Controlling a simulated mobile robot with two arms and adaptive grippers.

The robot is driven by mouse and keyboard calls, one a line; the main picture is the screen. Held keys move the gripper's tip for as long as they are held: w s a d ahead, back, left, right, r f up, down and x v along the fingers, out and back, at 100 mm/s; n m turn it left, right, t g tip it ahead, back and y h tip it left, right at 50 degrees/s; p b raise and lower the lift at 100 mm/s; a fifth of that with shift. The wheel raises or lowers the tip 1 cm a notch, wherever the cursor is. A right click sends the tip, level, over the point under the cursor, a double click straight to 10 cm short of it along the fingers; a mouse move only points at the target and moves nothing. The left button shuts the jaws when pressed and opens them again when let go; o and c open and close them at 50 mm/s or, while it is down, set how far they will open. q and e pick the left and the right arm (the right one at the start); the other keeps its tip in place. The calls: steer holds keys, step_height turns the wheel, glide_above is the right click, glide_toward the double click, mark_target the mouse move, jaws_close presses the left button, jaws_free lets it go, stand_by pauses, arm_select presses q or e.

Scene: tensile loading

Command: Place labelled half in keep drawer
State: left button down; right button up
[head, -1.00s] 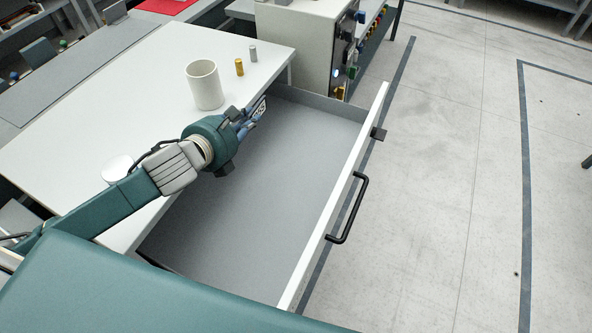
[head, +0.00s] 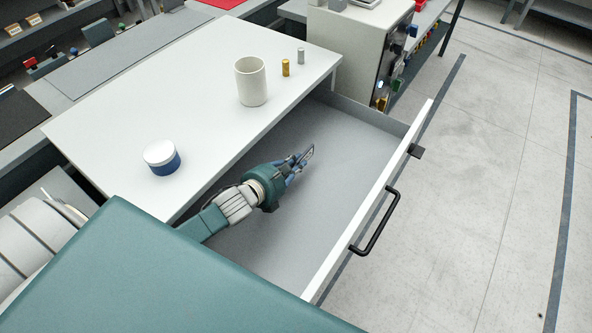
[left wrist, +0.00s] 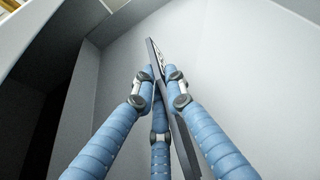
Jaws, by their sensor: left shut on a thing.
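The keep drawer (head: 372,207) is pulled out, with a white front, a black handle and a bare grey floor. My left gripper (head: 302,162) is inside the drawer's outline, over its floor. It is shut on the labelled half (head: 309,152), a thin grey plate held on edge. In the left wrist view the plate (left wrist: 186,146) stands tilted between the blue fingers (left wrist: 160,88), its black-and-white label partly showing at the far end. I cannot tell whether the plate touches the drawer floor. My right gripper is not in view.
On the white tabletop (head: 200,110) beside the drawer stand a white cup (head: 251,82), a gold cylinder (head: 286,67), a grey cylinder (head: 301,55) and a blue jar with a white lid (head: 162,158). A machine box (head: 350,50) stands behind the drawer. The drawer floor around the gripper is free.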

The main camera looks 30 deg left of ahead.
arm_select(q)
steer(key=shift+f, duration=1.75)
steer(key=shift+f, duration=0.2)
steer(key=c, duration=2.1)
jaws_free()
steer(key=shift+r, duration=0.1)
steer(key=b+v, duration=0.1)
steer(key=v, duration=1.1)
